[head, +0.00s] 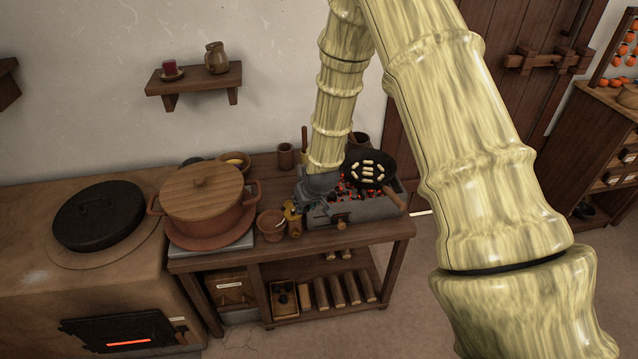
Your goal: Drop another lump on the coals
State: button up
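A grey brazier (362,213) stands on the right part of the wooden table, with glowing red coals (349,190) in it. A black round pan (381,174) with pale pieces in it sits at its back right. My gripper (306,199) is low at the brazier's left end, under my arm, which comes down from above. Its fingers are small and dark here, and I cannot tell whether they are open or hold anything. A small terracotta pot (271,224) stands left of the gripper.
A big lidded pot (203,205) stands left of the brazier. A black-lidded stove (98,215) with a glowing firebox is further left. Logs (343,289) and a small wooden box (292,311) lie on the lower shelf. Cups (286,155) stand behind the brazier.

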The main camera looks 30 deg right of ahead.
jog(key=w+d+b, duration=0.2)
jog(key=w+d, duration=1.1)
jog(key=w, duration=0.2)
jog(key=shift+w+d, duration=0.3)
jog(key=shift+r, duration=0.15)
jog(key=shift+w, duration=0.35)
jog(key=o, duration=0.8)
jog(key=shift+v, duration=5.95)
